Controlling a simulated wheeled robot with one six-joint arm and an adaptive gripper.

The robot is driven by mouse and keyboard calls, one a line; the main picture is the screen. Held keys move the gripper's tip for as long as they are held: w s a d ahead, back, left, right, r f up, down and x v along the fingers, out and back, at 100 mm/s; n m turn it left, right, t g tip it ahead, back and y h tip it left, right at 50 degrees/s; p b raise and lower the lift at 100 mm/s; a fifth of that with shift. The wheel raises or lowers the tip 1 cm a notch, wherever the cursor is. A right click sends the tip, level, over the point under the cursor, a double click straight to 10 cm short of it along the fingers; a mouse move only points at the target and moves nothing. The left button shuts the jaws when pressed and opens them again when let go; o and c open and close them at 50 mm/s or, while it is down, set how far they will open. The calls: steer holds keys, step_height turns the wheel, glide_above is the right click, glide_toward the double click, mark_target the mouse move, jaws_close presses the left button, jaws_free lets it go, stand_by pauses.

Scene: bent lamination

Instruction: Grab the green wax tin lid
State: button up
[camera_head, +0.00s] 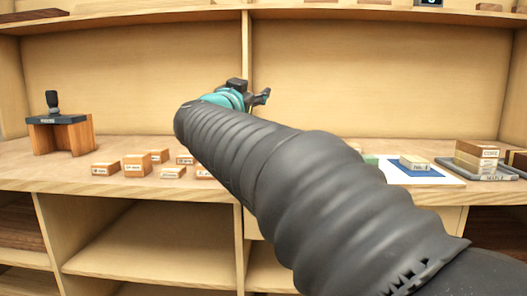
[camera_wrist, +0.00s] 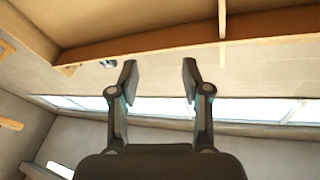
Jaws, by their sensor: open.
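My gripper (camera_head: 262,97) is raised above the bench, in front of the back panel's upright, and only part of it shows past my arm. In the wrist view my gripper (camera_wrist: 160,78) is open, with nothing between its fingers. That view faces upward past a wooden shelf to the ceiling and windows. A small greenish patch (camera_head: 370,160) shows at the edge of my arm, beside the white and blue sheet; I cannot tell whether it is the green wax tin lid. No lid is clearly visible in either view.
Several small labelled wood blocks (camera_head: 137,162) lie on the left of the bench. A wooden stand with a black top (camera_head: 60,120) is farther left. A block rests on the blue and white sheet (camera_head: 425,176); a grey tray (camera_head: 485,174) holds stacked blocks at right. My arm hides the bench's middle.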

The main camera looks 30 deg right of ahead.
steer(key=s+d+f+m+g, duration=0.1)
steer(key=d+f+g, duration=0.2)
steer(key=f+g, duration=0.1)
steer(key=s+d+f+m+g+y, duration=0.1)
steer(key=s+d+f+m+g, duration=0.1)
steer(key=d+f+g, duration=0.1)
steer(key=s+d+f+m+g+y, duration=0.1)
steer(key=s+d+f+m+g, duration=0.1)
steer(key=d+f+g, duration=0.2)
steer(key=shift+s+f+g, duration=0.1)
steer(key=shift+f+g, duration=0.15)
steer(key=shift+g, duration=0.6)
steer(key=shift+s+f+g, duration=0.1)
steer(key=shift+f+g, duration=0.15)
steer(key=shift+g, duration=0.6)
steer(key=shift+b+x, duration=0.45)
steer(key=shift+x, duration=2.6)
steer(key=shift+r, duration=0.2)
steer(key=shift+c, duration=0.3)
jaws_close()
